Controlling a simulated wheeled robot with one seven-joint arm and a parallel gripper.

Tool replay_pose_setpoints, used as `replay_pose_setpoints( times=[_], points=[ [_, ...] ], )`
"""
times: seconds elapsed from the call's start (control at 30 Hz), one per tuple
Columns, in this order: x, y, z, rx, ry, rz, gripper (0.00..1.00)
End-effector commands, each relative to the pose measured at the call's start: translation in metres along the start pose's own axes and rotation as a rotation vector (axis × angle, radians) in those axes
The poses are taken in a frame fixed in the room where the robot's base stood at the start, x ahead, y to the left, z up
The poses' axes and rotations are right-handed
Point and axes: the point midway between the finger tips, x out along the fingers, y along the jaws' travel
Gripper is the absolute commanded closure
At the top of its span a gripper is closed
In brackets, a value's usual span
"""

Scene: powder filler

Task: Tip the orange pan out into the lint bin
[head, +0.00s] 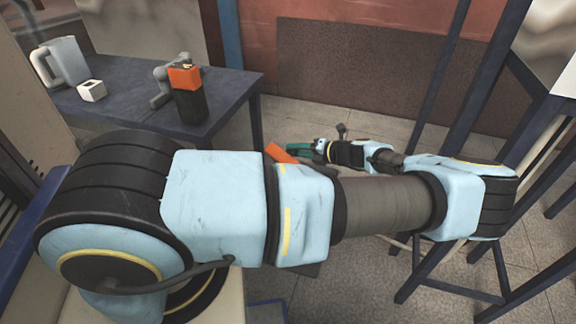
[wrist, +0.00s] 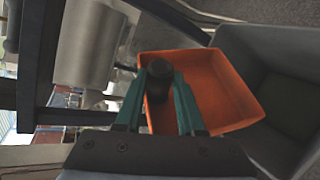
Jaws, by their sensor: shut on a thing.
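My gripper (wrist: 158,85) is shut on the dark round handle (wrist: 158,82) of the orange pan, with a teal finger on each side. The orange pan (wrist: 222,90) is beyond the fingers in the wrist view; its inside faces the camera, and I see no loose contents on it. A grey bin (wrist: 262,42), the likely lint bin, is right beside and behind the pan, and the pan overlaps its left part. In the head view, the pan (head: 279,153) shows only in part past my arm, near my gripper (head: 298,148). The bin is not visible there.
A dark blue table (head: 228,90) at the left bears a grey jug (head: 66,62), a small white block (head: 92,91) and a black canister with an orange top (head: 188,96). A dark-framed stand (head: 440,262) is at the right. Tiled floor lies between.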

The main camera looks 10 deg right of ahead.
Motion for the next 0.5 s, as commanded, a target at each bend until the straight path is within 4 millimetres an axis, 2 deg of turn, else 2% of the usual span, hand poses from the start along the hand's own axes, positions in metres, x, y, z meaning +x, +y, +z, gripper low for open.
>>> replay_pose_setpoints(
  times=[0.03,0.1,0.5],
  points=[
    [-0.006,0.011,0.004,-0.048,-0.012,-0.021,1.00],
    [-0.008,0.016,0.006,-0.137,-0.038,-0.057,1.00],
    [-0.017,0.037,0.015,-0.667,-0.198,-0.277,1.00]
  ],
)
